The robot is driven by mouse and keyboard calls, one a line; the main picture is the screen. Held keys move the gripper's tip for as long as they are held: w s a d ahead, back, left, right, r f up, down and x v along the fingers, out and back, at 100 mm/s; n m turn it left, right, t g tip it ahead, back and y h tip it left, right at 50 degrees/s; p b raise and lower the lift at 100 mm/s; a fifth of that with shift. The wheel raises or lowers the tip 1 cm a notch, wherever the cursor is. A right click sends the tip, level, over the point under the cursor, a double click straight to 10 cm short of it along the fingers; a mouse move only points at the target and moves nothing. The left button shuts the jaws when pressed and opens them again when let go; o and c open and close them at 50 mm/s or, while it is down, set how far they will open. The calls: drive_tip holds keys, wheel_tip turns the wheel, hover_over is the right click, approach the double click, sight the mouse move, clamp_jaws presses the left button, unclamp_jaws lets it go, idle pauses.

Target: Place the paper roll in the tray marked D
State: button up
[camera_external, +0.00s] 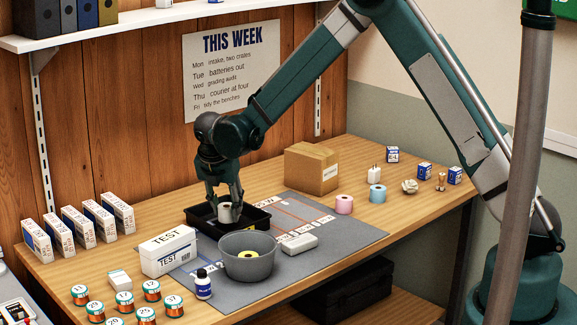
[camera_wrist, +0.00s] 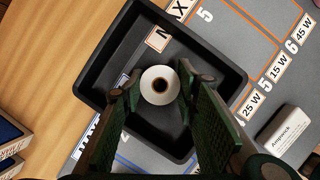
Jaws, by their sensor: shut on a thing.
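I cannot tell whether the roll touches the tray floor. No letter D can be read on the tray; the fingers hide part of it.
The mat's right part is clear.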

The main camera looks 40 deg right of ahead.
drive_tip(key=shift+f, duration=0.8)
drive_tip(key=shift+f, duration=0.1)
drive_tip(key=o, duration=0.9)
drive_tip(key=p+v, duration=0.1)
drive_tip(key=v, duration=1.1)
drive_tip(key=shift+r, duration=0.2)
